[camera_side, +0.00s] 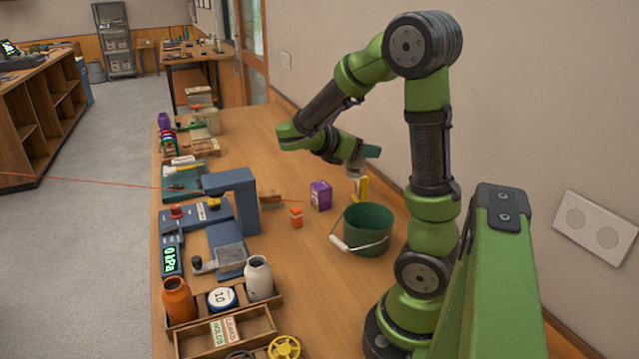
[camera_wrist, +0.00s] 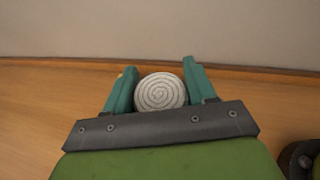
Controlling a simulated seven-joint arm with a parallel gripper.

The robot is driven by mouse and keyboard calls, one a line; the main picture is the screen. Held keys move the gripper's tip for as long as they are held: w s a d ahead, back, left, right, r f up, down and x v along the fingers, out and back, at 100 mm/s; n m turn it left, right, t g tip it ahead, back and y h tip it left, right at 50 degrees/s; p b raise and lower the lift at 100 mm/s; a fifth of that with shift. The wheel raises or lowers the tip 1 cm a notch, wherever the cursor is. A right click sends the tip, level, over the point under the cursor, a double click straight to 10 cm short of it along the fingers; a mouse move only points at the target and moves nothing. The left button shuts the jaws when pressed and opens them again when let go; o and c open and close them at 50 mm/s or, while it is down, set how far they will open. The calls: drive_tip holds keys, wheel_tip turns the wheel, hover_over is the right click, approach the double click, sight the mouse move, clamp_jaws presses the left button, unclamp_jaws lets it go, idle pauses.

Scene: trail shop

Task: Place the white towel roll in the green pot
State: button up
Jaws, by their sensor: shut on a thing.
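The white towel roll (camera_wrist: 160,91) shows its spiral end between the two teal fingers of my gripper (camera_wrist: 159,88) in the wrist view. My gripper is shut on it. In the side view my gripper (camera_side: 360,160) is above the table, just behind the green pot, and a small pale part of the roll (camera_side: 355,171) shows below the fingers. The green pot (camera_side: 369,228) stands upright on the table, with its wire handle and white grip lowered to the left. Its visible inside looks empty. The roll is outside the pot.
A yellow object (camera_side: 361,187) stands behind the pot. A purple box (camera_side: 320,196) and a small orange-capped jar (camera_side: 296,217) are left of it. A blue-grey press (camera_side: 235,190), an orange bottle (camera_side: 178,300) and a wooden tray (camera_side: 240,335) line the left edge. The wall is close behind.

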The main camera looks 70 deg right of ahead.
wheel_tip(320, 180, down, 10)
drive_tip(key=shift+f, duration=0.2)
idle(0.3)
drive_tip(key=shift+f, duration=0.15)
drive_tip(key=o, duration=1.1)
